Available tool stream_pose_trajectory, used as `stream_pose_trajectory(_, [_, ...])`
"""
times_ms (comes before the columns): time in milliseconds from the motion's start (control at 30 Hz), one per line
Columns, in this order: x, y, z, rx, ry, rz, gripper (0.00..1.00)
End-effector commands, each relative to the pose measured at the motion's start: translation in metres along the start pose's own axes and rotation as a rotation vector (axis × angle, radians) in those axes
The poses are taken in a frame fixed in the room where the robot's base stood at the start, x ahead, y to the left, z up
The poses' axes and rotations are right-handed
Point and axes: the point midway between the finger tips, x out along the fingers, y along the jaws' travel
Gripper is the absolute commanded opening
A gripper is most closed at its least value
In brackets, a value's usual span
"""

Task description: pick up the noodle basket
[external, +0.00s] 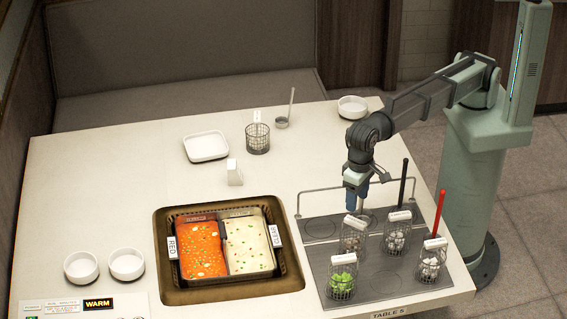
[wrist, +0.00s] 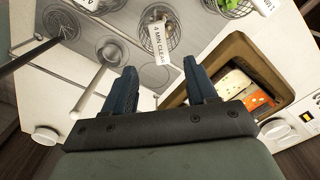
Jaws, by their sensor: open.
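Several wire baskets with white tags stand on the grey tray at the right. The one nearest my gripper (external: 352,208) holds pale brownish food; I take this as the noodle basket (external: 353,239), but its contents are too small to be sure. In the wrist view this basket (wrist: 157,18) stands ahead of my fingers, with a tag (wrist: 161,42) reading "4 MIN CLEAR". My gripper also shows in the wrist view (wrist: 159,68), open and empty, pointing down. The fingers look apart from the basket, just behind it in the external view.
Close by are a basket of green leaves (external: 342,283) and two baskets of pale food (external: 396,238) (external: 432,266). Black (external: 403,183) and red (external: 439,214) handles stand upright at the right. A metal rail (external: 312,190) runs behind. The two-part soup pot (external: 284,222) is at left.

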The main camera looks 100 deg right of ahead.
Motion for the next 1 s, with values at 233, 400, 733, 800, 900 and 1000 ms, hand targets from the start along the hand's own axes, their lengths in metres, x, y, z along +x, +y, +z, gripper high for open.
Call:
stream_pose_trajectory(233, [0.000, 0.000, -0.001, 0.001, 0.000, 0.000, 0.55])
stream_pose_trajectory(400, [0.000, 0.002, -0.032, 0.037, 0.000, 0.000, 0.55])
stream_pose_trajectory(733, [-0.007, 0.031, -0.187, 0.223, 0.002, -0.008, 0.55])
stream_pose_trajectory(800, [-0.009, 0.042, -0.220, 0.264, 0.002, -0.010, 0.55])
stream_pose_trajectory(900, [-0.012, 0.059, -0.268, 0.323, 0.003, -0.014, 0.55])
stream_pose_trajectory(1000, [-0.015, 0.080, -0.314, 0.383, 0.005, -0.017, 0.55])
